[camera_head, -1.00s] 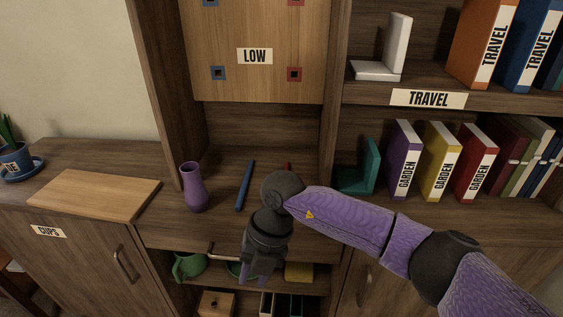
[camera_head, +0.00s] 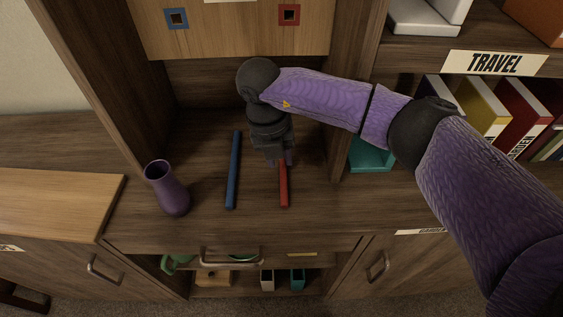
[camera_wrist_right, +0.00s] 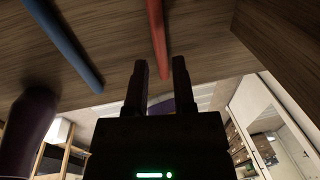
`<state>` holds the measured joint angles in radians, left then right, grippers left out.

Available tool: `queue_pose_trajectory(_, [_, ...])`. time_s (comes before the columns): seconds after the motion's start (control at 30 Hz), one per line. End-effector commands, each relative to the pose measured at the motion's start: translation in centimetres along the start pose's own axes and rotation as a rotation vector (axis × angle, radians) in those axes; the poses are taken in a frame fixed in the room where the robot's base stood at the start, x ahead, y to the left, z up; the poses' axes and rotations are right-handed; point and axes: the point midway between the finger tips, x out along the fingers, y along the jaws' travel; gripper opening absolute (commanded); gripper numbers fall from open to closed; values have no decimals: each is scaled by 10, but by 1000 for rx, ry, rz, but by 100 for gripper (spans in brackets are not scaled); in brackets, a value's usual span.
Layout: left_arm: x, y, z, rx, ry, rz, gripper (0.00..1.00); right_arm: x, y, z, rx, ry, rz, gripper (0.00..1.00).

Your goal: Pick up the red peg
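The red peg (camera_head: 283,187) lies on the wooden desk surface, pointing toward the front edge. It also shows in the right wrist view (camera_wrist_right: 157,38). My right gripper (camera_head: 281,161) is over the far part of the peg, which the gripper hides in the head view. In the right wrist view my right gripper's two fingers (camera_wrist_right: 159,72) stand apart with a gap between them, and the peg's end is in line with that gap. I cannot tell how high the fingers are above the peg. My left gripper is not in view.
A blue peg (camera_head: 233,170) lies left of the red one, and a purple vase (camera_head: 167,189) stands further left. A board with square sockets (camera_head: 235,30) is above at the back. A teal bookend (camera_head: 371,157) and books stand at right.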

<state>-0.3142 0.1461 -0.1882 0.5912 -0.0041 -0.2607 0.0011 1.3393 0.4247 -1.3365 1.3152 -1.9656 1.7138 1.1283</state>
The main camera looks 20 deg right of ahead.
Motion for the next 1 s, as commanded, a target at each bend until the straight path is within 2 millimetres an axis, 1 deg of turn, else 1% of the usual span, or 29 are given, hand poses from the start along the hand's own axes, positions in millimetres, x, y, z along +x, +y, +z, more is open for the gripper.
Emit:
queue_pose_trajectory(0.03, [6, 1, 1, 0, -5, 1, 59, 10, 1, -1, 0, 3, -1, 32])
queue_pose_trajectory(0.2, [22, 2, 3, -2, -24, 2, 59, 45, 2, -4, 0, 4, -1, 32])
queue_pose_trajectory(0.27, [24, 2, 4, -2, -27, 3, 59, 50, 2, -3, 0, 2, 1, 32])
queue_pose_trajectory(0.43, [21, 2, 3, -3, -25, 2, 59, 48, 2, -3, 0, -1, 1, 32])
queue_pose_trajectory(0.47, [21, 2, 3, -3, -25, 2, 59, 47, 2, -3, 0, -1, 1, 28])
queue_pose_trajectory(0.5, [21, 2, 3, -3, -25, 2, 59, 47, 2, -3, 0, -1, 1, 19])
queue_pose_trajectory(0.6, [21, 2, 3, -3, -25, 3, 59, 47, 2, -3, 0, -1, 1, 0])
queue_pose_trajectory(0.93, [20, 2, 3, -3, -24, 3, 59, 46, 2, -3, 0, -1, 2, 0])
queue_pose_trajectory(1.0, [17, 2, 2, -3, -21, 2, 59, 39, 0, -3, 0, -2, 2, 0])
